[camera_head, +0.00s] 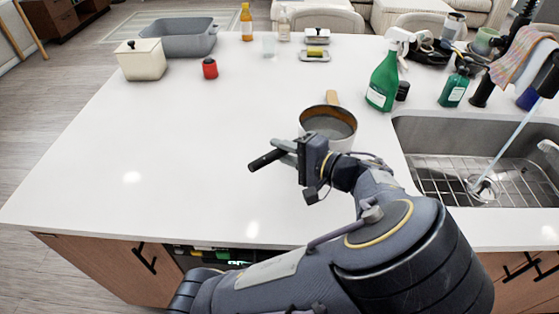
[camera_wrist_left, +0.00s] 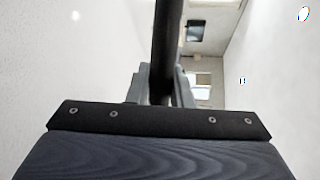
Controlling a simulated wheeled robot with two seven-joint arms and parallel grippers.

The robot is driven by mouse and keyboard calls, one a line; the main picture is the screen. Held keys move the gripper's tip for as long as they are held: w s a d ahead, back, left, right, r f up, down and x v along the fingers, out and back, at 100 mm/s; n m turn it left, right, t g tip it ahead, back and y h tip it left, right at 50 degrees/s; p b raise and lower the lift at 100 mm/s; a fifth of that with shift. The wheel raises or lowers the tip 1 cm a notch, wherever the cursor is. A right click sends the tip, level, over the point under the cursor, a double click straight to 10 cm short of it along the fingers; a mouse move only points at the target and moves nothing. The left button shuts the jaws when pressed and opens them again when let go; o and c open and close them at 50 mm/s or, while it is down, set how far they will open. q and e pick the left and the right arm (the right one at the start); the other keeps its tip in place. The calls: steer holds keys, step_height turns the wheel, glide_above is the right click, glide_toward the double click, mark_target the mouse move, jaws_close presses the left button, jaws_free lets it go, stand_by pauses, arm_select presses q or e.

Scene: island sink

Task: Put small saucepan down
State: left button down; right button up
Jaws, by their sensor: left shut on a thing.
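The small saucepan (camera_head: 328,121) has a brown inner rim and a grey inside. It is upright over the white island counter (camera_head: 150,150), left of the sink; its lower part is partly hidden by my wrist, and I cannot tell whether its base touches the counter. My left gripper (camera_head: 288,150) is shut on the dark saucepan handle (camera_head: 265,160), whose end sticks out to the left. In the left wrist view the handle (camera_wrist_left: 167,40) runs as a dark bar between the fingers of my left gripper (camera_wrist_left: 162,88). My right gripper is not in view.
A green spray bottle (camera_head: 383,82) stands behind the pan at right. The sink (camera_head: 450,132) lies right. A wooden piece (camera_head: 332,98) shows at the pan's far rim. A red jar (camera_head: 210,68), cream canister (camera_head: 141,60) and grey basin (camera_head: 183,38) stand back left. The left counter is clear.

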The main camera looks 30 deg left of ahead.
arm_select(q)
steer(key=shift+a+f, duration=0.4)
steer(key=shift+f, duration=1.55)
steer(key=c, duration=1.7)
jaws_free()
steer(key=shift+f, duration=0.2)
steer(key=shift+c, duration=0.2)
steer(key=o, duration=0.4)
steer(key=shift+o, duration=0.2)
steer(key=shift+r, duration=0.3)
steer(key=d+r+b, duration=0.1)
steer(key=d, duration=1.1)
steer(key=shift+s+r, duration=0.15)
steer(key=shift+r, duration=0.25)
